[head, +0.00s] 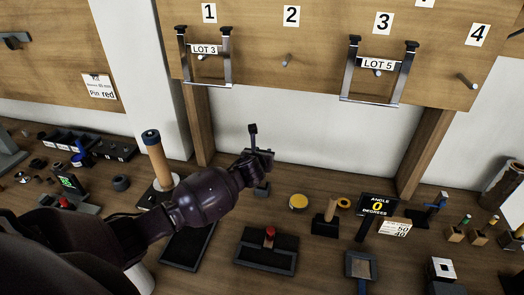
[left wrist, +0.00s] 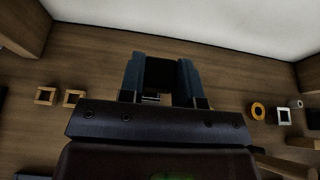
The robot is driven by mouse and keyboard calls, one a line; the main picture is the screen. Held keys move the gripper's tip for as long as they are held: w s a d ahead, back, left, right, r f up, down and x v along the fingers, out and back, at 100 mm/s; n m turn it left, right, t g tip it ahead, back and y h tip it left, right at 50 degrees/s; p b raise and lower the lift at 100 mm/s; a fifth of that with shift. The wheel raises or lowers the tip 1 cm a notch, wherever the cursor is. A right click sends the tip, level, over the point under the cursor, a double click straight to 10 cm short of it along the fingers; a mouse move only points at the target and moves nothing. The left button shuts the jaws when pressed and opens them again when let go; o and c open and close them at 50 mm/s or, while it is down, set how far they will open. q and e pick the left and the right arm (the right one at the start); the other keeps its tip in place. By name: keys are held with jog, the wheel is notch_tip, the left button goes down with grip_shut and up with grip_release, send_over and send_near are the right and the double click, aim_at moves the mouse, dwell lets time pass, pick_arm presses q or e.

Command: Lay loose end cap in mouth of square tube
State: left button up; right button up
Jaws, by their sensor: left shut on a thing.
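My left gripper (head: 257,155) is over the middle of the bench near the back wall. In the left wrist view its two fingers (left wrist: 158,80) are shut on a dark piece (left wrist: 160,73), which may be the end cap; its shape is mostly hidden. A pale square piece with a dark opening (head: 441,268) stands at the front right and may be the square tube, well apart from the gripper. A pale square ring (left wrist: 284,116) shows at right in the left wrist view; I cannot tell if it is the same piece. My right gripper is not in view.
A black tray with a red knob (head: 266,251), a yellow round lid (head: 298,202) and an angle display (head: 378,206) stand on the bench. A wooden post (head: 157,160) rises left of the gripper. Metal frames (head: 375,72) hang on the board above.

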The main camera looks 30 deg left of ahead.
pick_arm(q)
jog(key=shift+f, duration=1)
jog(key=shift+f+b, duration=0.6)
jog(key=shift+b, duration=0.35)
jog(key=shift+f, duration=0.45)
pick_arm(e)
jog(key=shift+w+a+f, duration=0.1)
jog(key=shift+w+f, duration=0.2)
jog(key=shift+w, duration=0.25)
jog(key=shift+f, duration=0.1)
pick_arm(q)
jog(key=o, duration=1)
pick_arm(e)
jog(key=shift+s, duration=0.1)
